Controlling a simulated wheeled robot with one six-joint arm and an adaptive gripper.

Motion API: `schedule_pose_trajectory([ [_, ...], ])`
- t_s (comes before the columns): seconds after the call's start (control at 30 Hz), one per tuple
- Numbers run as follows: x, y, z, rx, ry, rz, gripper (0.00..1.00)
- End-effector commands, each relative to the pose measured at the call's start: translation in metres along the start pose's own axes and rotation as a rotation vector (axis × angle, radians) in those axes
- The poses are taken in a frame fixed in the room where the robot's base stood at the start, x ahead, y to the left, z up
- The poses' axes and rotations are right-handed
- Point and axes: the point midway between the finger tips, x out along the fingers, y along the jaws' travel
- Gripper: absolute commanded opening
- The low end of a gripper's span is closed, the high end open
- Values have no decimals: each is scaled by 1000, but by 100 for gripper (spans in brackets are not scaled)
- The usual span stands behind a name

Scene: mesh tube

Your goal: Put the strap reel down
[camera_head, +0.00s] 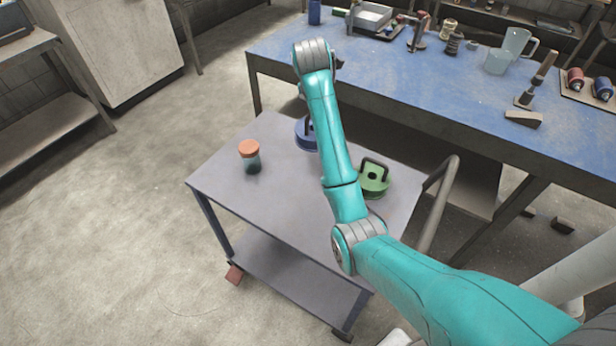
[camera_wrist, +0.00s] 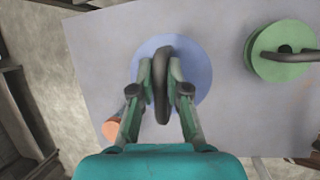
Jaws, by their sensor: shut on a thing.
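The blue strap reel (camera_head: 303,137) is at the back of the grey cart top (camera_head: 285,205), partly hidden behind my arm in the head view. In the wrist view the reel's blue disc (camera_wrist: 201,62) lies below my gripper (camera_wrist: 161,72). My gripper is shut on its dark upright handle, with one finger on each side. The reel looks level and is at or just above the cart top; I cannot tell whether it touches. In the head view my gripper is hidden by my arm.
A green reel (camera_head: 373,180) with a dark handle stands on the cart to the right. A jar with an orange lid (camera_head: 249,150) stands to the left. The cart's front area is clear. A blue workbench (camera_head: 400,80) with tools and a jug stands behind.

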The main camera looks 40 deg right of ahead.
Motion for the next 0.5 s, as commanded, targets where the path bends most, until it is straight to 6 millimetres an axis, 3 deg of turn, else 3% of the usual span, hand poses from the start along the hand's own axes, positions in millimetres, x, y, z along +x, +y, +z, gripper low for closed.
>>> schedule_pose_trajectory([
  [0.17, -2, -13, -8, -69, 14, 29, 0],
  [0.5, 44, -23, -28, -76, 17, 31, 0],
])
